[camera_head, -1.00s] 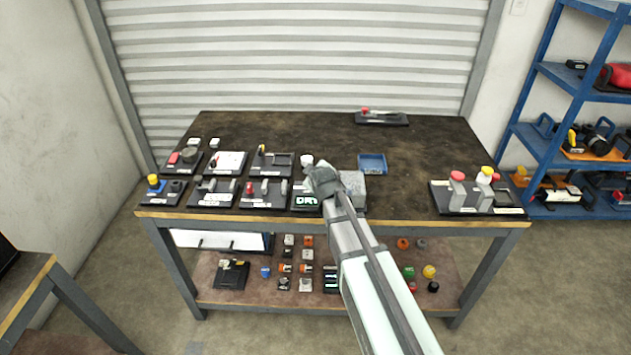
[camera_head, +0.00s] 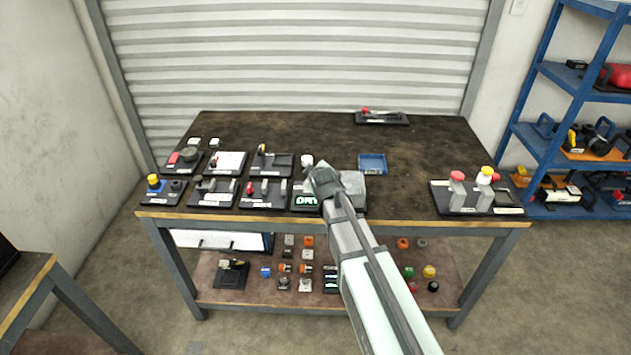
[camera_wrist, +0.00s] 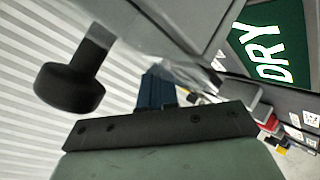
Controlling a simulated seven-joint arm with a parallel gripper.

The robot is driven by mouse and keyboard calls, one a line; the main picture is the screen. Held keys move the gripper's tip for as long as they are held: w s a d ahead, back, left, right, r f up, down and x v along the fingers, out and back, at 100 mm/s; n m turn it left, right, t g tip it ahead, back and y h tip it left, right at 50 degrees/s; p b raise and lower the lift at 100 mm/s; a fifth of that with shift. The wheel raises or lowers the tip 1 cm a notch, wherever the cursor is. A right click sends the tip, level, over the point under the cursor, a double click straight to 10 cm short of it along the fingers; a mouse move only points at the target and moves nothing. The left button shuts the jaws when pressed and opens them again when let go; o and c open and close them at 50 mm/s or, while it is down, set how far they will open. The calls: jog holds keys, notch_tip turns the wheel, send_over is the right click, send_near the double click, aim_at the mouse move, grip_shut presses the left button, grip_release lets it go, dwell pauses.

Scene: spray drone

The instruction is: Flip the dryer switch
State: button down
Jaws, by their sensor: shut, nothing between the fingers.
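The dryer station sits at the front middle of the bench, with a green DRY label (camera_head: 306,200) and a grey housing (camera_head: 352,187). My gripper (camera_head: 316,180) is shut and empty, low over the station beside the housing. It hides part of the station, and the switch cannot be made out in the head view. In the wrist view the DRY label (camera_wrist: 268,45) is large at the upper right. A dark round knob (camera_wrist: 70,88) on a short stem shows at the left; I cannot tell whether it is the switch. Contact is unclear.
Several black switch panels (camera_head: 212,192) fill the bench to the left. A blue tray (camera_head: 372,163) lies behind the housing. A panel with red and yellow caps (camera_head: 477,197) stands at the right. The bench between is clear. A white cup-like object (camera_head: 307,160) stands behind my gripper.

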jog(key=shift+w+f, duration=0.15)
jog(key=shift+f, duration=0.55)
dwell(0.7)
jog(key=shift+r, duration=0.2)
jog(key=shift+s+r, duration=0.2)
jog(key=shift+r, duration=0.45)
jog(key=shift+r, duration=0.15)
jog(key=shift+s+r, duration=0.25)
jog(key=shift+r, duration=0.95)
jog(key=shift+s+r, duration=0.2)
jog(key=shift+r, duration=0.95)
